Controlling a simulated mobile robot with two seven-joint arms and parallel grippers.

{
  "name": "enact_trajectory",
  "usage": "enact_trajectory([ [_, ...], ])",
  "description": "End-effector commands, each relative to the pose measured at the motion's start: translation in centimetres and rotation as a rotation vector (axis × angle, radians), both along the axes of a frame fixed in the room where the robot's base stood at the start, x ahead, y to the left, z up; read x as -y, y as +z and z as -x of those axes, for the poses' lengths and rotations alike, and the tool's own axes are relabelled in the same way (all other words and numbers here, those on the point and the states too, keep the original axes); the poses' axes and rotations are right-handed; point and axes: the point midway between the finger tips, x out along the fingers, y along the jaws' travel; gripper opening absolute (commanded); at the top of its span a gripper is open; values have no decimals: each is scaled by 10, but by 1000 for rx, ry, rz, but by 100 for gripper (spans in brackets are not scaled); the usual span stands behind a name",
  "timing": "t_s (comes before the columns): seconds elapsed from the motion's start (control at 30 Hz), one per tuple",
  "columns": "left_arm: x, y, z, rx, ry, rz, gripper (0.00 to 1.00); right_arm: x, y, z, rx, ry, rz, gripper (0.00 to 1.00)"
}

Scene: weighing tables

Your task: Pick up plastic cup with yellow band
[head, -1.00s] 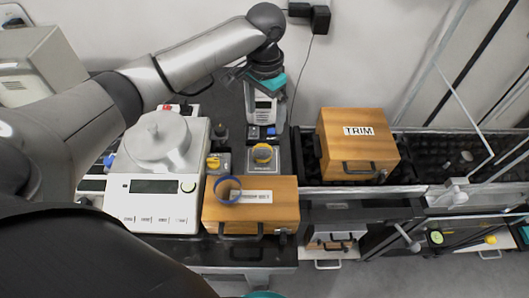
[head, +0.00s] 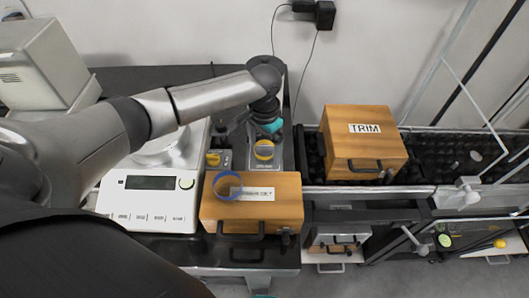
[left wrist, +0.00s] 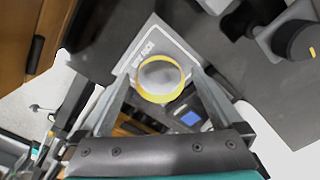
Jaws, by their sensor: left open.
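The plastic cup with a yellow band (head: 264,151) stands on a labelled grey plate (head: 265,166) behind the wooden box. My left gripper (head: 271,131) is just behind and above this cup in the head view, its fingers hard to make out. In the left wrist view the yellow-banded cup (left wrist: 161,94) appears between the two spread fingers of the left gripper (left wrist: 161,76), with nothing held. I cannot tell how far the fingertips are above the cup. My right gripper is not in view.
A blue-banded cup (head: 224,186) stands on a wooden box (head: 285,207) in front. A yellow-topped item (head: 214,158) is just left of the yellow-banded cup. A white scale (head: 150,203) stands left, partly under my arm. The TRIM box (head: 362,143) stands right.

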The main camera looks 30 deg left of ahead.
Motion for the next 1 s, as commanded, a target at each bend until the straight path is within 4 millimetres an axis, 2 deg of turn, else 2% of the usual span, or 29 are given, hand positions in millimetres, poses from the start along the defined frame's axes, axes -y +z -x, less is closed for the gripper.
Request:
enact_trajectory([
  [0.23, 0, -2, 0, 1, 0, 0, 100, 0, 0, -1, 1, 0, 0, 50],
  [1.0, 0, -1, 0, 1, 1, 0, 13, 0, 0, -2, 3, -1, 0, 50],
])
